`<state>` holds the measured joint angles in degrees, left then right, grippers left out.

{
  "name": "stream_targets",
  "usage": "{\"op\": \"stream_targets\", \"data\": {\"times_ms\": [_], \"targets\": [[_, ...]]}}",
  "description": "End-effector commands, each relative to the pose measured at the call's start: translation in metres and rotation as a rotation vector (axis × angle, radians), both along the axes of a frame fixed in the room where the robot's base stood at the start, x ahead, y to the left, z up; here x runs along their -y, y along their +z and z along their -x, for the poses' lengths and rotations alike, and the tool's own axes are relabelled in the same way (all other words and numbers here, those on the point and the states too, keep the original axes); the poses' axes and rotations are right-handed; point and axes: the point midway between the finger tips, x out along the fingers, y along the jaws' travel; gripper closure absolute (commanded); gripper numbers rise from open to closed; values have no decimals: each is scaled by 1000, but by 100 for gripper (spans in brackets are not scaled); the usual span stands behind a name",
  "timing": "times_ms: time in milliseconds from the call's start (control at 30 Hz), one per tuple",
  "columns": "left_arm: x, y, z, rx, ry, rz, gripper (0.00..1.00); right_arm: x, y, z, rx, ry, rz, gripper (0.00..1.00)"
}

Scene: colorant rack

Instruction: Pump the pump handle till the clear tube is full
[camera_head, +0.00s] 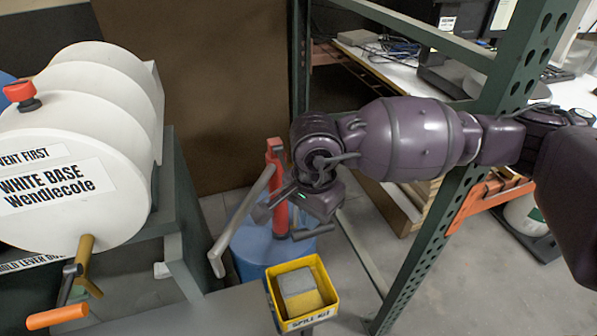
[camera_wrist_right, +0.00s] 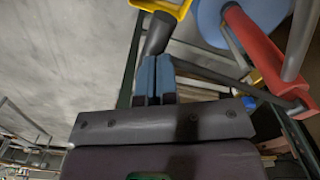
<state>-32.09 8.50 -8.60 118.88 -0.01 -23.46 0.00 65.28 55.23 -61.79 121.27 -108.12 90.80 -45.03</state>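The pump has a red upright body (camera_head: 276,190) on a blue drum (camera_head: 255,255); both also show at the upper right of the right wrist view, the red body (camera_wrist_right: 262,48) and the drum (camera_wrist_right: 208,18). A long grey bent pipe (camera_head: 232,232) runs from it down to the left. My right gripper (camera_head: 275,203) is at the pump. In the right wrist view its blue fingers (camera_wrist_right: 154,78) are close together on the dark grip of the pump handle (camera_wrist_right: 158,34), which sticks out past the fingertips. I cannot make out the clear tube. My left gripper is out of view.
A yellow bin (camera_head: 333,292) stands in front of the drum. White tanks (camera_head: 125,165), one labelled White Base Wendlecote, stand at left, with an orange-gripped crank (camera_head: 58,316). A green perforated rack post (camera_head: 440,215) rises close by my right arm.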

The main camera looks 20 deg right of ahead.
Motion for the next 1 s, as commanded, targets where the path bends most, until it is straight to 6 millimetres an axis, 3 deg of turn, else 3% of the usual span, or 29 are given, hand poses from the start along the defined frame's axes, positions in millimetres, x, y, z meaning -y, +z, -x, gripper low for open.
{"op": "stream_targets", "data": {"times_ms": [1000], "targets": [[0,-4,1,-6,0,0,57,0,-7,1,-4,1,0,100]]}}
